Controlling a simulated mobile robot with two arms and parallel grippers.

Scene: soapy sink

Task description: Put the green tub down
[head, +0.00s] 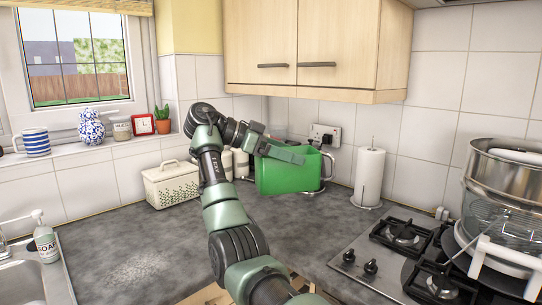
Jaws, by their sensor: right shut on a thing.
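The green tub (285,176) is at the back of the grey counter, with a handle on its right side. My right arm reaches up from the bottom middle, and my right gripper (285,152) is shut on the tub at its upper rim. The tub looks upright. I cannot tell whether its base touches the counter or hangs just above it. The gripper and wrist hide part of the rim. My left gripper is not in view.
A cream patterned bin (172,186) stands left of the tub, and a paper towel roll (369,177) stands right. A gas hob (400,255) with stacked pans (510,180) is at the right. A sink with a soap bottle (45,243) is at the left. The front-left counter is clear.

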